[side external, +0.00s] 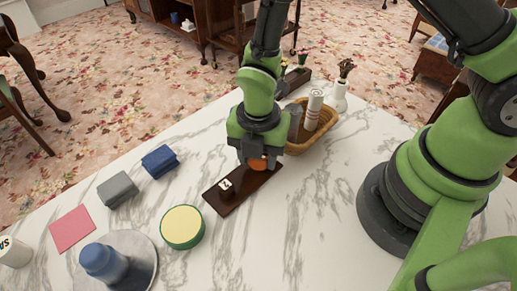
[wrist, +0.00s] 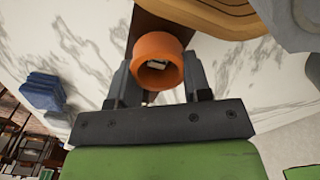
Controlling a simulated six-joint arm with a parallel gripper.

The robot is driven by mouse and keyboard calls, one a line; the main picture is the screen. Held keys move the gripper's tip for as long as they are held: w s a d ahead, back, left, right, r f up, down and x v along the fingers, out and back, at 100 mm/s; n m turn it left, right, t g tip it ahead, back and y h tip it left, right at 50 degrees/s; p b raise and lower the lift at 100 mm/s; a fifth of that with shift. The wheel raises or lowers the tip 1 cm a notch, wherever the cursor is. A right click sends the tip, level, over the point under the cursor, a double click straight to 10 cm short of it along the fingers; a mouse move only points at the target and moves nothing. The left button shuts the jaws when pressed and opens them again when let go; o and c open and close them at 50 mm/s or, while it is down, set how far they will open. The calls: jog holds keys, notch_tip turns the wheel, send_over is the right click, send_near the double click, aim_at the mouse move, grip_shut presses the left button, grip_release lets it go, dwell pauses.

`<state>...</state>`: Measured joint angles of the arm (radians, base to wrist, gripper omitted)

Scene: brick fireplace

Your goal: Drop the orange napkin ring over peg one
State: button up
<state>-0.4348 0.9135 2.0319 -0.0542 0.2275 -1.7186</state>
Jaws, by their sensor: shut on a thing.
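The orange napkin ring (side external: 258,163) is between the fingers of my gripper (side external: 256,160), over the dark wooden peg board (side external: 226,205). In the wrist view the ring (wrist: 158,42) is held between the two fingers of my gripper (wrist: 157,75). A small pale part shows through its opening; I cannot tell whether the ring is around a peg or above it. A dark peg with a white label marked 2 (side external: 226,186) stands on the left part of the board. The peg under my gripper is mostly hidden.
A wicker basket (side external: 325,130) with a white rolled item (side external: 314,108) stands close behind my gripper.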

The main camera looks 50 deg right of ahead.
jog(key=shift+f, duration=0.85)
jog(key=o, duration=1)
jog(key=shift+r, duration=0.1)
notch_tip(320, 180, up, 10)
jog(key=shift+f, duration=0.15)
jog(key=s+d+r+m+t, duration=0.2)
jog(key=r+m, duration=0.4)
jog(key=m, duration=0.3)
jog(key=s+d+r+m+t+y, duration=0.1)
jog(key=s+d+r+m+t, duration=0.1)
jog(key=s+d+r+m, duration=0.2)
jog(key=s+d+r+m+t+y, duration=0.1)
jog(key=s+d+r+m+t, duration=0.2)
jog(key=r+m, duration=0.7)
jog(key=shift+s+d+m, duration=0.1)
jog(key=shift+s+m, duration=0.5)
jog(key=shift+m, duration=0.7)
jog(key=shift+s+m, duration=0.55)
jog(key=shift+m, duration=0.75)
